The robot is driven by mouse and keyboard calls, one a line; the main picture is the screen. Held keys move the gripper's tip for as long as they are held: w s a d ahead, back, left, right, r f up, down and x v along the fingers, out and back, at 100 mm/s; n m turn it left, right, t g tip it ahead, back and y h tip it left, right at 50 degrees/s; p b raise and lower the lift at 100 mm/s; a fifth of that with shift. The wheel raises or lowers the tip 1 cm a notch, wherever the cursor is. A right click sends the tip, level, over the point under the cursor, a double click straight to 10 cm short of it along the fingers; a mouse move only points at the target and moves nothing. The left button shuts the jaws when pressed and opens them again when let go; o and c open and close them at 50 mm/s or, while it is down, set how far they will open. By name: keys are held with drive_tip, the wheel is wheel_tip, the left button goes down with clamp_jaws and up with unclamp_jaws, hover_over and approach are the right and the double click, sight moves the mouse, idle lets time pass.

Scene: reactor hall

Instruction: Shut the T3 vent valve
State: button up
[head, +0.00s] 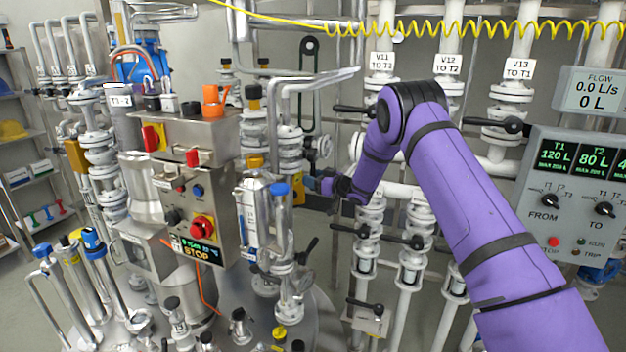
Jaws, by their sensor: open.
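My purple arm reaches in from the lower right, and my gripper (316,184) is at its far end, small and partly lost against the pipework. It is open, with nothing seen between its fingers. It points left, close to the upright white valve stack (289,150) behind the blue-capped cylinder (252,215). I cannot tell whether it touches anything. No label reading T3 vent is legible, so I cannot tell which valve that is. Black-handled valves sit on the white pipes, including one under the V11 sign (381,62) and one under the V13 sign (518,68).
A control box (193,200) with a red stop knob stands left of my gripper. Pipes and lever handles (350,230) crowd the space below it. A yellow coiled hose (440,28) hangs across the top. A tank panel (575,195) and flow display (592,93) are at right.

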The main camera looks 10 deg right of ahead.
clamp_jaws()
idle(0.3)
drive_tip(key=s+a+r+m+g, duration=0.4)
drive_tip(key=r+m, duration=0.4)
drive_tip(key=m, duration=0.7)
drive_tip(key=shift+s+a+r+m+y, duration=0.15)
drive_tip(key=shift+s+a+m+y, duration=0.25)
drive_tip(key=shift+s, duration=0.9)
